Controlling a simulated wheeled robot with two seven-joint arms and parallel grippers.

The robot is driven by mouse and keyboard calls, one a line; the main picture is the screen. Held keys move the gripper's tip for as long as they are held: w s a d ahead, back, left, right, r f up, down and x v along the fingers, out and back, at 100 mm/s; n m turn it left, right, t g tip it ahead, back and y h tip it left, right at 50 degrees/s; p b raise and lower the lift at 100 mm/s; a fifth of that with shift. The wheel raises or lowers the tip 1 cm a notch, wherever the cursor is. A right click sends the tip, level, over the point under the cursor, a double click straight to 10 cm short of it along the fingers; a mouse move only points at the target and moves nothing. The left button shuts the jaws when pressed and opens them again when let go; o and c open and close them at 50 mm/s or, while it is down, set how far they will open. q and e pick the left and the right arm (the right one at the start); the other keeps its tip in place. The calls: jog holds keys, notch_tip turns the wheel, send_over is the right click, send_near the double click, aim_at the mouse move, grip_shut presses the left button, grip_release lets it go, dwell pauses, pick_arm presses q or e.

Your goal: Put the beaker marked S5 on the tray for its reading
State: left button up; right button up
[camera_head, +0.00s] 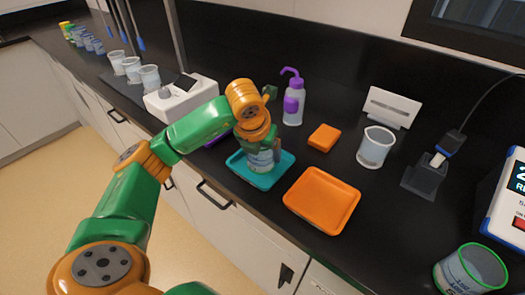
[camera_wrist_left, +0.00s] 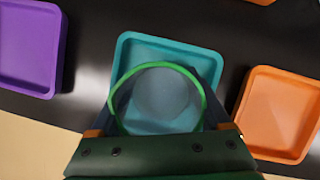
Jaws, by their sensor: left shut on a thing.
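My left gripper (camera_head: 262,146) is shut on a clear beaker (camera_head: 262,161) and points down over the teal tray (camera_head: 284,165). In the left wrist view the beaker (camera_wrist_left: 160,95) shows its green rim between the fingers, within the outline of the teal tray (camera_wrist_left: 166,42). I cannot tell whether its base touches the tray. No S5 mark can be read on it. Another green-rimmed beaker (camera_head: 468,270) stands at the bottom right with a label too small to read. My right gripper is not in view.
An orange tray (camera_head: 321,200) lies right of the teal one; a purple tray (camera_wrist_left: 30,50) lies left. A white device (camera_head: 180,100) and several beakers stand left.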

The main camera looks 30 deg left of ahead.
pick_arm(q)
jog(key=o, duration=1.2)
jog(key=shift+r+p, duration=0.3)
jog(key=shift+p, duration=0.1)
jog(key=v, duration=0.4)
jog(key=shift+s+r, duration=0.1)
jog(key=shift+r, duration=0.15)
jog(key=p+v, duration=0.1)
jog(key=v, duration=0.5)
jog(key=shift+s+r+p, duration=0.15)
jog(key=shift+r+p, duration=0.15)
jog(key=shift+p, duration=0.1)
jog(key=shift+s+d+r, duration=0.1)
jog(key=shift+s+r, duration=0.1)
